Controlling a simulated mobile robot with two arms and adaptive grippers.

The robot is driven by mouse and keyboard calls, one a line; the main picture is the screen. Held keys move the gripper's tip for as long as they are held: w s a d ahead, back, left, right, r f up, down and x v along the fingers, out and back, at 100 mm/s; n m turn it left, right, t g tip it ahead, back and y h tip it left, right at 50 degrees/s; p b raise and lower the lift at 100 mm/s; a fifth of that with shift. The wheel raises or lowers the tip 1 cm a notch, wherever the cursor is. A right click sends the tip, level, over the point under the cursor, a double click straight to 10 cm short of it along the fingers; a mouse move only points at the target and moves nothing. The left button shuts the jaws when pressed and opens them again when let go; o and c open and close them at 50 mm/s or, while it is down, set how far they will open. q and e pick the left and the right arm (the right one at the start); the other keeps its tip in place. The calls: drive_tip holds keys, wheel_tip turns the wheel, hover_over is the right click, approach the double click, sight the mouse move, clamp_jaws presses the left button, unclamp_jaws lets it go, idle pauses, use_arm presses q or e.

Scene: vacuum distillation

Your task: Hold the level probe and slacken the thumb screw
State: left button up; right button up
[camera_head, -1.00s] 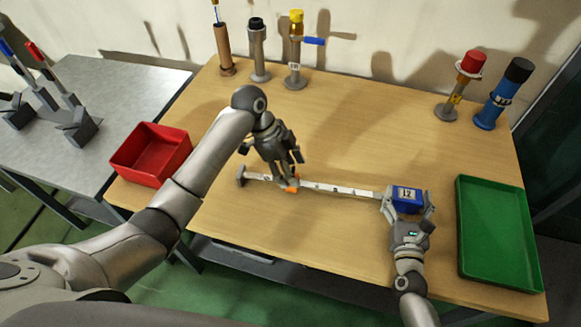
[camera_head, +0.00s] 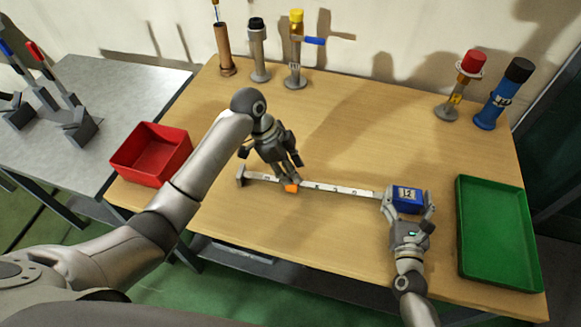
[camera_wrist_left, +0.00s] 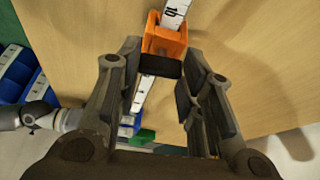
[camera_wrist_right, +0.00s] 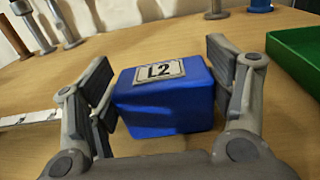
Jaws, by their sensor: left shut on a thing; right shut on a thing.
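The level probe lies across the table as a white marked scale (camera_head: 345,190) with a dark end piece (camera_head: 241,176) at left and a blue block (camera_head: 408,194) labelled L2 at right. An orange slider (camera_head: 291,187) sits on the scale; it also shows in the left wrist view (camera_wrist_left: 165,38). My left gripper (camera_head: 287,178) is at the slider, shut on the dark thumb screw (camera_wrist_left: 160,66) at the slider's near side. My right gripper (camera_head: 411,209) is shut on the blue block, which lies between its fingers in the right wrist view (camera_wrist_right: 165,106). Finger contact is partly hidden.
A red bin (camera_head: 151,153) is at the left and a green tray (camera_head: 497,235) at the right. Several upright instruments stand along the back, including a yellow-topped one (camera_head: 295,50) and a blue cylinder (camera_head: 503,95). The table middle behind the probe is clear.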

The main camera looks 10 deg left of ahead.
use_arm(q)
drive_tip(key=n, duration=0.2)
drive_tip(key=n+t, duration=0.1)
drive_tip(key=n, duration=0.1)
drive_tip(key=shift+s+t+y, duration=0.1)
drive_tip(key=shift+t+y, duration=0.2)
drive_tip(key=n, duration=0.2)
drive_tip(key=n+t+y, duration=0.1)
drive_tip(key=n, duration=0.1)
drive_tip(key=shift+s+d+n, duration=0.1)
drive_tip(key=shift+d+n, duration=0.05)
drive_tip(key=shift+n, duration=0.15)
drive_tip(key=n+t+y, duration=0.1)
drive_tip(key=n, duration=0.3)
drive_tip(key=shift+d+n, duration=0.15)
drive_tip(key=shift+n, duration=0.15)
drive_tip(key=shift+n+y, duration=1)
drive_tip(key=shift+n, duration=0.8)
drive_tip(key=o, duration=1)
drive_tip(key=shift+o, duration=0.2)
drive_tip(key=shift+r, duration=0.15)
